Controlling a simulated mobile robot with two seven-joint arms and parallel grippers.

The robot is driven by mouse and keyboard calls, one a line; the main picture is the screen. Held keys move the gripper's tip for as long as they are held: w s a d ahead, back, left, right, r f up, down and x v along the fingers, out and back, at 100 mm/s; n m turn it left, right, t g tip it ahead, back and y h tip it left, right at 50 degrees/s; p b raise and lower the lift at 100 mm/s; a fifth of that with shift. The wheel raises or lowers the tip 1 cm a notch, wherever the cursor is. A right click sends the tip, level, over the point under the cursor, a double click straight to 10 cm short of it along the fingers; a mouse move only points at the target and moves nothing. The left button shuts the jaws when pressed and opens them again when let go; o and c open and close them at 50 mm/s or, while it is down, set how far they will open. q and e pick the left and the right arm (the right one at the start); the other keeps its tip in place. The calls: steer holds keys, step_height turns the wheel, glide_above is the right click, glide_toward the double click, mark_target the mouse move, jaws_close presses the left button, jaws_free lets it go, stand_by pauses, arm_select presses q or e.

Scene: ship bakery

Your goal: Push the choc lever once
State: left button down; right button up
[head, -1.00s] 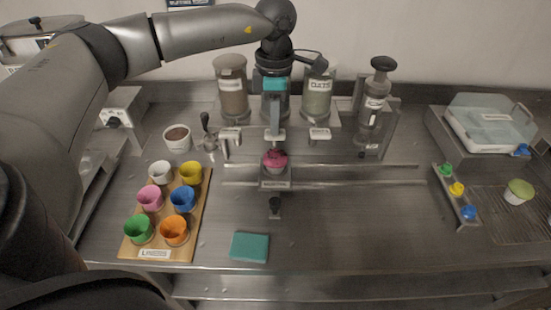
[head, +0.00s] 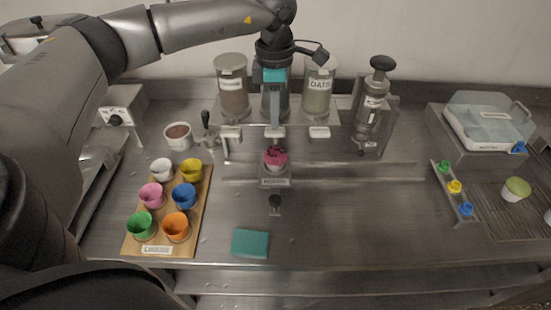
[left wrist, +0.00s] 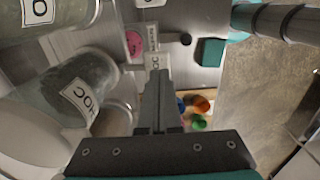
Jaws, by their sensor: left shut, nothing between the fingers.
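Three dispenser jars stand in a row at the back. The middle jar (head: 275,104) is partly behind my arm; its label seems to read CHOC in the left wrist view (left wrist: 70,90). The white choc lever (left wrist: 158,61) lies just beyond my fingertips in the left wrist view. My left gripper (head: 275,134) is shut and empty, pointing down in front of the middle jar; it also shows in the left wrist view (left wrist: 158,76). I cannot tell whether it touches the lever. A pink-topped cupcake (head: 275,158) with dark bits sits on a stand below. My right gripper is not in view.
The OATS jar (head: 318,92) is to the right, with its lever (head: 319,132); another jar (head: 231,88) and lever (head: 230,133) are to the left. A wooden cup rack (head: 205,200) and teal block (head: 250,243) lie in front.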

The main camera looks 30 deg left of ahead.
arm_select(q)
step_height(320, 180, up, 6)
steer(key=p, duration=0.4)
stand_by(0.4)
